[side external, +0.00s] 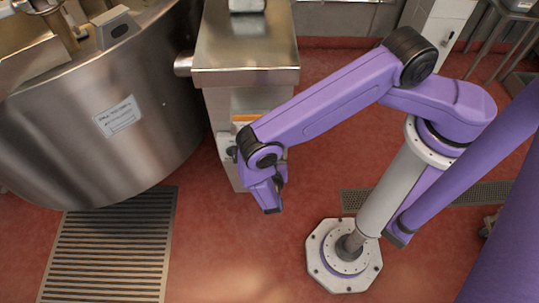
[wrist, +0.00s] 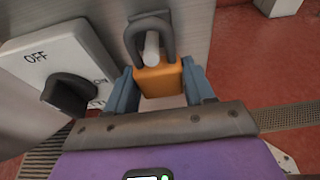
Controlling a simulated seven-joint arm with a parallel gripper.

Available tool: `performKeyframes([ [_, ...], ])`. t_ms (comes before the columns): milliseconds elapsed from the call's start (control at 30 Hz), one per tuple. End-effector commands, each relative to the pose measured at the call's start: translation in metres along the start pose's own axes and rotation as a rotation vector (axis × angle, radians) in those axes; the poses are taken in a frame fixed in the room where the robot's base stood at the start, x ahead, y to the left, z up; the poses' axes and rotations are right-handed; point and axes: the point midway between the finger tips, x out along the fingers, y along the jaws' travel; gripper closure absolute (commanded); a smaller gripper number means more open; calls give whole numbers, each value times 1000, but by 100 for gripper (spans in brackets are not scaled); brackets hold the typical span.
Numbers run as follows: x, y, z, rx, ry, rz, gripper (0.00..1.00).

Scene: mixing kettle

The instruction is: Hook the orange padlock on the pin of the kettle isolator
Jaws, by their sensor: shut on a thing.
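In the wrist view my gripper (wrist: 160,75) has its two blue-grey fingers closed on the sides of an orange padlock (wrist: 160,84). The padlock's dark shackle (wrist: 133,38) arches up away from the gripper. A pale round pin (wrist: 152,47) shows inside the shackle's loop, and the shackle appears to be around it. How far the pin reaches through is hard to tell. The isolator's white face (wrist: 88,45), marked OFF and ON, is left of the padlock, with a black knob (wrist: 68,95). In the side view the arm hides the padlock and pin.
A large steel kettle (side external: 110,125) stands left in the side view. A steel cabinet (side external: 245,55) stands beside it, behind my forearm. Red floor with a drain grate (side external: 110,245) lies in front.

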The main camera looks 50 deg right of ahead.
Motion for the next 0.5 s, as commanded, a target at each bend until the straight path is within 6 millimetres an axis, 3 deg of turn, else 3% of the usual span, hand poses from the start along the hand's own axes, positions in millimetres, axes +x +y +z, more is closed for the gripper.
performKeyframes([
  [500, 6, 0, 2, 0, -1, -1, 78],
])
